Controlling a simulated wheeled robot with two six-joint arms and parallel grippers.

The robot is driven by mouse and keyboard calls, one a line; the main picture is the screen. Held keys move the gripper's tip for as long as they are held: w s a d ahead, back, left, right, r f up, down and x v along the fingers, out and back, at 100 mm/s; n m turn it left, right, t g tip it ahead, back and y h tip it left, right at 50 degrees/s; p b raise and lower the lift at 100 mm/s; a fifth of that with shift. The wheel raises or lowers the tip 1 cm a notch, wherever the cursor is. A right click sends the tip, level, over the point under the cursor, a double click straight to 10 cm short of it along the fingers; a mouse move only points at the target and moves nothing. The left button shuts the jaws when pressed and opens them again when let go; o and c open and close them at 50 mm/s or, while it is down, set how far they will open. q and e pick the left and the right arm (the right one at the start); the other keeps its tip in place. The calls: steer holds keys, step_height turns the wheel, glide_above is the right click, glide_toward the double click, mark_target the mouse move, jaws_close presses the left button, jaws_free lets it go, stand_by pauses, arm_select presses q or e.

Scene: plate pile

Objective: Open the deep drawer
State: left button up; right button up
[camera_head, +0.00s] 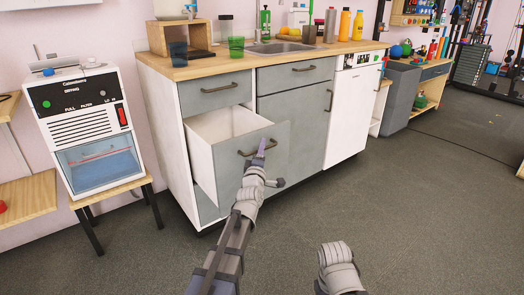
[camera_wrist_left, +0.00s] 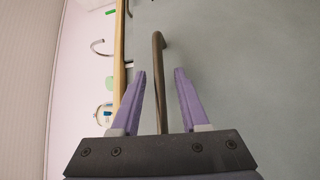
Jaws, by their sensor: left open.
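The deep drawer (camera_head: 228,165) has a grey front and white sides, and it stands pulled out from the counter cabinet. Its inside looks empty where it shows. Its dark bar handle (camera_head: 246,154) is on the upper part of the front. My left gripper (camera_head: 261,147) is at this handle. In the left wrist view the handle (camera_wrist_left: 158,75) runs between the two purple fingers of the left gripper (camera_wrist_left: 160,75), which are apart with gaps on both sides. My right arm shows only in part at the bottom of the head view, and its fingers are not visible.
A shallow closed drawer (camera_head: 215,92) is above the deep drawer. A white dishwasher (camera_head: 352,115) is to the right. A stool (camera_head: 112,193) bearing a white machine (camera_head: 85,125) stands to the left. The grey floor (camera_head: 400,220) in front is clear.

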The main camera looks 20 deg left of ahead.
arm_select(q)
steer(key=shift+s, duration=0.15)
steer(key=s+f+b, duration=0.1)
steer(key=s, duration=0.6)
steer(key=shift+s+d, duration=0.25)
steer(key=shift+d, duration=0.2)
steer(key=shift+f, duration=0.1)
steer(key=s+d+f+m+g+h+p, duration=0.2)
steer(key=s+d+f+m+g+p, duration=0.15)
steer(key=d+f+m+g, duration=0.35)
steer(key=s+d+f+m+g+h+p, duration=0.2)
steer(key=s+d+f+m+g+h, duration=0.25)
steer(key=d, duration=0.45)
steer(key=s+f+m+g+y+p, duration=0.2)
steer(key=s+m+g+y+p, duration=0.55)
steer(key=s, duration=1.35)
step_height(320, 180, up, 37)
steer(key=m+h+p, duration=0.1)
steer(key=m+p, duration=0.1)
steer(key=p, duration=3.3)
steer(key=shift+w+g+h, duration=0.25)
steer(key=shift+g+h, duration=0.05)
steer(key=shift+h, duration=0.1)
